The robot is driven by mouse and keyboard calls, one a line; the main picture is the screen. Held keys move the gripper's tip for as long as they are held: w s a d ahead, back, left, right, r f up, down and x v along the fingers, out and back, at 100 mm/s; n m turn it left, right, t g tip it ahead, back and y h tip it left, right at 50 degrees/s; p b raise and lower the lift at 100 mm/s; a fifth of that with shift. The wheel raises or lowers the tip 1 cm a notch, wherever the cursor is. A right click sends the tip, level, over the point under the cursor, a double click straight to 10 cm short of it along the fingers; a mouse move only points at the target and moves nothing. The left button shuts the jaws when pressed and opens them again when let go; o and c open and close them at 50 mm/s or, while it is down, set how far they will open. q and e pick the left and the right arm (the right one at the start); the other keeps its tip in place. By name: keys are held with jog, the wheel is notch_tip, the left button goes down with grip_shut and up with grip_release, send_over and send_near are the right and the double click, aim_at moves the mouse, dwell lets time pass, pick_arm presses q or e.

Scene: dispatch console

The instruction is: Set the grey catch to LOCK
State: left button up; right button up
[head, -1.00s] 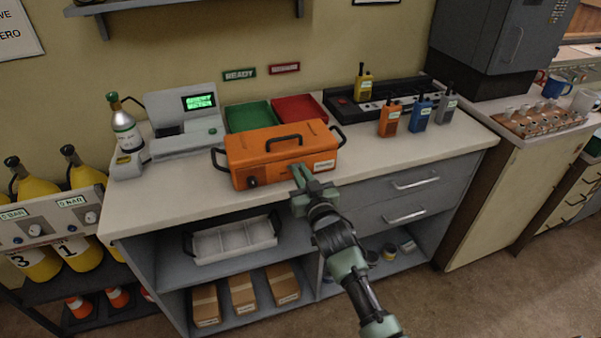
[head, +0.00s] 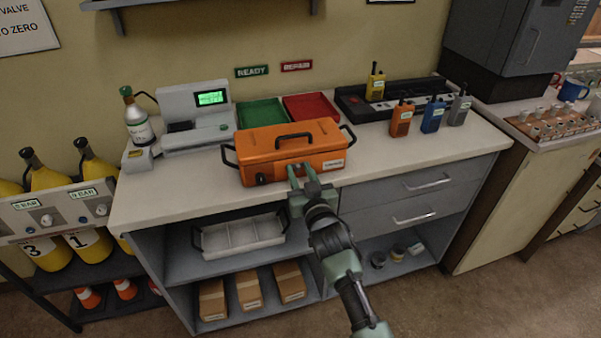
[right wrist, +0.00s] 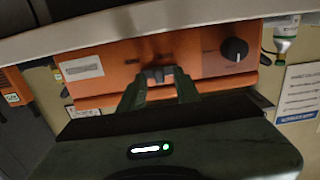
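The orange case (head: 262,152) stands closed on the white worktop, with a dark handle on its lid. It also fills the upper part of the right wrist view (right wrist: 200,65), which looks upside down. The small grey catch (right wrist: 158,75) is on its front face, between my right fingertips. My right gripper (head: 304,172) is at the case's front; its two fingers (right wrist: 159,80) are apart, one on each side of the catch. I cannot tell whether they touch it. The catch's setting and its markings are unreadable. My left gripper is not in view.
A black knob (right wrist: 235,48) is on the same case front. Behind the case are a green tray (head: 260,110) and a red tray (head: 308,105). Several radios, including an orange one (head: 401,120), stand at right. A scale-like console (head: 195,120) stands at left. The worktop front is clear.

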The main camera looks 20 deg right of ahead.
jog(key=s, duration=0.7)
jog(key=shift+s+b, duration=0.4)
jog(key=shift+b, duration=0.05)
jog(key=s+a+f+n+g, duration=0.1)
jog(key=s+f+g, duration=0.2)
jog(key=f, duration=0.9)
jog(key=s+f+g, duration=0.2)
jog(key=s+f, duration=0.1)
jog(key=f, duration=0.8)
jog(key=s+f+g, duration=0.4)
jog(key=s+f, duration=0.7)
jog(key=f, duration=0.5)
jog(key=s+d+f+g, duration=0.2)
jog(key=s+f, duration=0.4)
jog(key=s, duration=0.5)
jog(key=s+d+f+g, duration=0.3)
jog(key=s+f, duration=0.3)
jog(key=s, duration=0.6)
jog(key=s+d+f+n+g, duration=0.1)
jog(key=s+f, duration=0.5)
jog(key=s, duration=0.6)
jog(key=shift+s+d+g, duration=0.25)
jog(key=shift+d+g, duration=0.6)
jog(key=shift+g, duration=0.15)
